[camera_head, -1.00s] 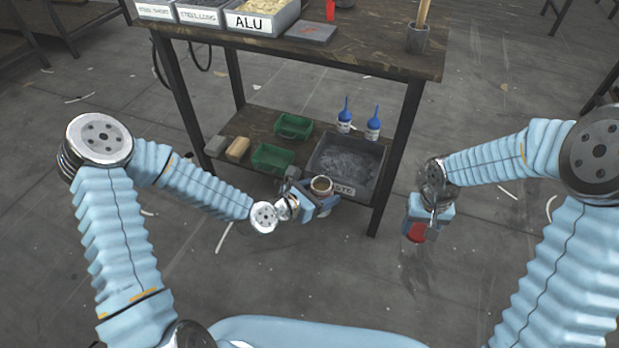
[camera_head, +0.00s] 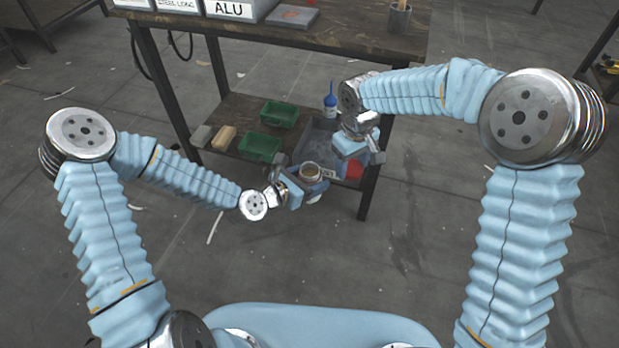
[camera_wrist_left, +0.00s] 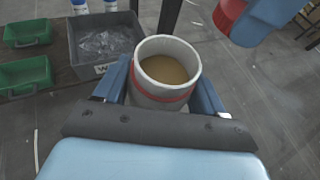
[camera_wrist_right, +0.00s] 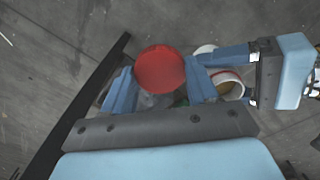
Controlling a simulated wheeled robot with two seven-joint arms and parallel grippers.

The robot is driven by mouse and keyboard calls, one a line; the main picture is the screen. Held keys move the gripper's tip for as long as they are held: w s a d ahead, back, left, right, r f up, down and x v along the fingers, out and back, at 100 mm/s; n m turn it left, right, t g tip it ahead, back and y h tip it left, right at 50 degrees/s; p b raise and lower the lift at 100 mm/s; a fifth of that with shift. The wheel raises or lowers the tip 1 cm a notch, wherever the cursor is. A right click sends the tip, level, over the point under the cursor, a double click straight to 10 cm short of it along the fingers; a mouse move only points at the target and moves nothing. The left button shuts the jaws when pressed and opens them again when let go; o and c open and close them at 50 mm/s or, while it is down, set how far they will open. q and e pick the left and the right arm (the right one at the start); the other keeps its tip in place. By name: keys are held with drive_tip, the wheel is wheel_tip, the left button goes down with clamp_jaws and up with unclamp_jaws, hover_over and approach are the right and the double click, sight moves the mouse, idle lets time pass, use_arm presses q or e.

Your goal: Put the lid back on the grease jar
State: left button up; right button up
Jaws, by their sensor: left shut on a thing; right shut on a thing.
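The grease jar is white with a red band and stands open, with brown grease showing inside. My left gripper (camera_head: 308,182) is shut around the jar (camera_head: 311,171) and holds it upright in front of the lower shelf. The jar also shows large in the left wrist view (camera_wrist_left: 165,75). My right gripper (camera_head: 360,160) is shut on the round red lid (camera_wrist_right: 160,68), which also shows in the head view (camera_head: 354,170). The lid is to the right of the jar and apart from it. In the left wrist view the red lid (camera_wrist_left: 229,12) shows at the top right.
The workbench (camera_head: 300,37) stands ahead, with labelled bins on top. Its lower shelf carries green trays (camera_head: 260,146), a grey waste bin (camera_head: 318,146) and a blue-tipped bottle (camera_head: 330,98). A bench leg (camera_head: 369,190) stands close by the right gripper. The floor in front is clear.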

sight(310, 176)
drive_tip(key=a+r+n, duration=0.4)
drive_tip(key=a+r, duration=0.2)
drive_tip(key=a, duration=0.4)
drive_tip(key=shift+s, duration=0.15)
drive_tip(key=shift+f, duration=1.95)
drive_tip(key=shift+f, duration=0.85)
drive_tip(key=shift+f, duration=0.6)
